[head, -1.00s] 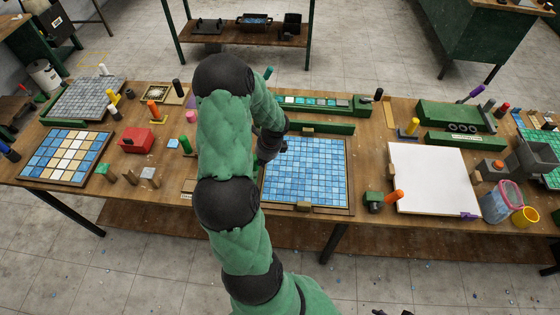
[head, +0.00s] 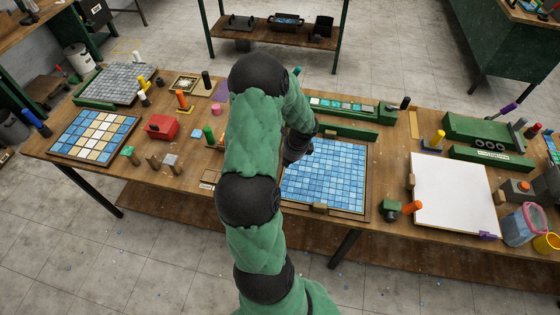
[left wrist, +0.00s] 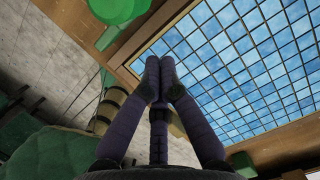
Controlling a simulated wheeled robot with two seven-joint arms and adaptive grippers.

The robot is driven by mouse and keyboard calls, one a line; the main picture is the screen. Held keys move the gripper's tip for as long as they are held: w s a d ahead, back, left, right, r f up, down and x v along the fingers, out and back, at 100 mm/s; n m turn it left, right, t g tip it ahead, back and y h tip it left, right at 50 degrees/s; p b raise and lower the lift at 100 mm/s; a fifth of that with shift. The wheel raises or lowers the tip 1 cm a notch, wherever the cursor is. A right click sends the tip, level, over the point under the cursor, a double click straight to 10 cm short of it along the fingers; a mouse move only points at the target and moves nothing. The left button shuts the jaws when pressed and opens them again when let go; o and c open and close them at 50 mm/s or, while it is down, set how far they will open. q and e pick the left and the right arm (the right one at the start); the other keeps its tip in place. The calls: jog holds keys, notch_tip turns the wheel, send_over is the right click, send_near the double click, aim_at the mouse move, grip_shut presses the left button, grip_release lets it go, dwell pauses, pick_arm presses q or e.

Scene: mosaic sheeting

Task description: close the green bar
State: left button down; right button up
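A long green bar (head: 346,131) lies along the back edge of the blue-tiled panel (head: 328,172). Another green bar (head: 492,157), with a white label, lies behind the white board, and a third (head: 94,104) lies along the grey-tiled panel; I cannot tell which one the task means. My left gripper (head: 294,152) is over the left edge of the blue panel, partly hidden by its own arm. In the left wrist view, its purple fingers (left wrist: 160,68) are together at the tips, with nothing visible between them, and the blue panel (left wrist: 245,65) lies beyond. My right gripper is not in view.
A red box (head: 161,126) and a blue-and-cream tile panel (head: 95,135) are at left. A rounded green thing (left wrist: 117,8) is at the top of the wrist view.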

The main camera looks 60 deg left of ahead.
pick_arm(q)
jog(key=p+v, duration=0.1)
jog(key=v, duration=0.9)
jog(key=shift+d, duration=0.25)
jog(key=w+d+f+n+t+h, duration=0.1)
jog(key=w+d+f+n+h, duration=0.15)
jog(key=d+f, duration=0.75)
jog(key=w+d+f+n+t+h, duration=0.1)
jog(key=w+d+f+n+h, duration=0.3)
jog(key=d, duration=0.9)
jog(key=s+d+f+n, duration=0.4)
jog(key=s+d+f, duration=0.1)
jog(key=d, duration=0.4)
jog(key=s+d+f+n, duration=0.4)
jog(key=s+d+f, duration=0.1)
jog(key=d, duration=0.3)
notch_tip(320, 180, down, 15)
jog(key=w+d+m+b, duration=0.1)
jog(key=w+d+b, duration=0.1)
jog(key=b, duration=1.4)
jog(key=shift+r, duration=0.2)
